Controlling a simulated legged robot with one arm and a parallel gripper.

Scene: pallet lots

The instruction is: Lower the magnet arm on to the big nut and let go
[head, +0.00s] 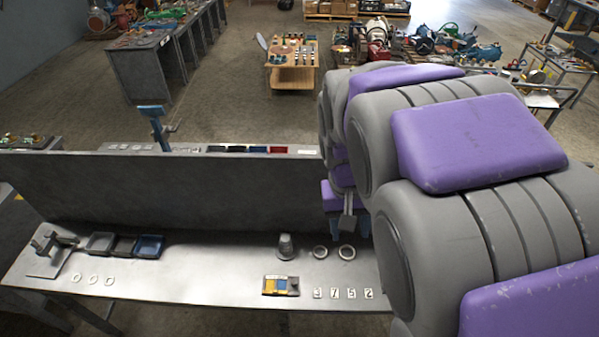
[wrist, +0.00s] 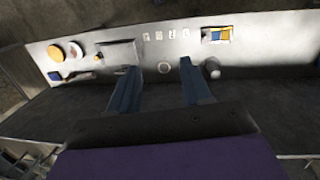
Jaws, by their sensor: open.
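My gripper (head: 345,228) hangs over the right part of the bench in the head view, partly behind my arm. In the wrist view its blue fingers (wrist: 158,80) are apart with nothing between them. Two metal rings lie on the bench below it: a left one (head: 319,252) and a right one (head: 347,252). One ring (wrist: 165,68) shows beyond the fingertips in the wrist view. I cannot tell which is the big nut. A small grey tool-like piece (wrist: 80,76) lies at the wrist view's left. I cannot tell whether it is the magnet arm.
A grey cup (head: 285,246) stands left of the rings. A yellow-and-blue block (head: 280,285) and number tiles (head: 334,293) lie in front. A grey fixture (head: 45,255) and trays (head: 150,246) are far left. A tall grey panel (head: 170,190) runs behind the bench.

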